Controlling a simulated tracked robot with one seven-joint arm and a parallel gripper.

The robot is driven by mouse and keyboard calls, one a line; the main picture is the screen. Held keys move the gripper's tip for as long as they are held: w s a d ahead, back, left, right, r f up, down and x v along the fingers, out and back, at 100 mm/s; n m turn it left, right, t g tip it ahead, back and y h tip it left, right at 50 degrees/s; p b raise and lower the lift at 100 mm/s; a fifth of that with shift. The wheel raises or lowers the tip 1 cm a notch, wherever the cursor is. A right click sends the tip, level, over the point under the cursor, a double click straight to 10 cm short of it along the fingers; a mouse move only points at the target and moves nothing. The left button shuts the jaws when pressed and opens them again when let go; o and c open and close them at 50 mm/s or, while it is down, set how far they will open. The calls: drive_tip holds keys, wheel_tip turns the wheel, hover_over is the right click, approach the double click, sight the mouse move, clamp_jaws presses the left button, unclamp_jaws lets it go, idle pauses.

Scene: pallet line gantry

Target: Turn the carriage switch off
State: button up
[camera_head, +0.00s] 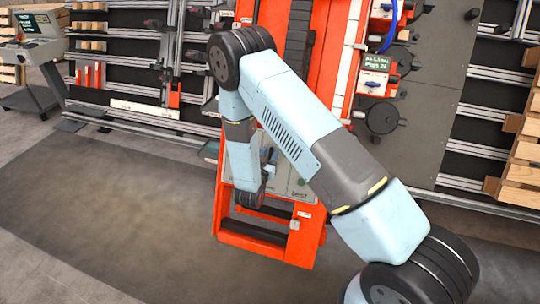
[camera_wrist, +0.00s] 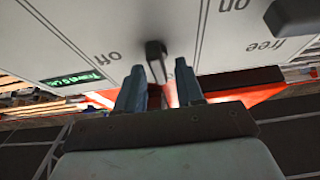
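In the wrist view a pale panel (camera_wrist: 80,20) fills the top, its lettering upside down. A dark lever with a blocky knob (camera_wrist: 155,50) stands out from it, beside the word "off"; "on" is printed further right. I cannot tell the lever's exact setting. My gripper (camera_wrist: 160,82) is open, with its two blue-grey fingers on either side of the lever's line, just below the knob. Contact cannot be made out. In the head view my arm hides most of the panel (camera_head: 300,185) low on the orange carriage (camera_head: 228,205), and the lever is not visible.
A second dark handle (camera_wrist: 295,15) sits near the word "free" at the wrist view's upper right. A small green-lettered display (camera_wrist: 72,78) is at left. Wooden pallets (camera_head: 522,170) stand far right in the head view. The floor left of the carriage is clear.

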clamp_jaws()
drive_tip(key=shift+n+y, duration=0.3)
drive_tip(key=shift+n, duration=0.3)
drive_tip(key=n+y, duration=0.1)
drive_tip(key=n, duration=0.1)
drive_tip(key=n+y, duration=0.1)
drive_tip(key=n, duration=0.2)
drive_tip(key=shift+y, duration=0.4)
drive_tip(key=n+y, duration=0.1)
drive_tip(key=n, duration=0.2)
drive_tip(key=n+y, duration=0.1)
drive_tip(key=n, duration=0.2)
drive_tip(key=shift+a+y, duration=0.1)
drive_tip(key=shift+y, duration=0.3)
drive_tip(key=n+g+y, duration=0.1)
drive_tip(key=n, duration=0.1)
drive_tip(key=n+g, duration=0.1)
drive_tip(key=n, duration=0.2)
drive_tip(key=shift+a+y, duration=0.1)
drive_tip(key=shift+y, duration=0.3)
drive_tip(key=n+g+y, duration=0.1)
drive_tip(key=n+g, duration=0.1)
drive_tip(key=n, duration=0.2)
drive_tip(key=shift+f+n, duration=0.1)
drive_tip(key=shift+n, duration=0.2)
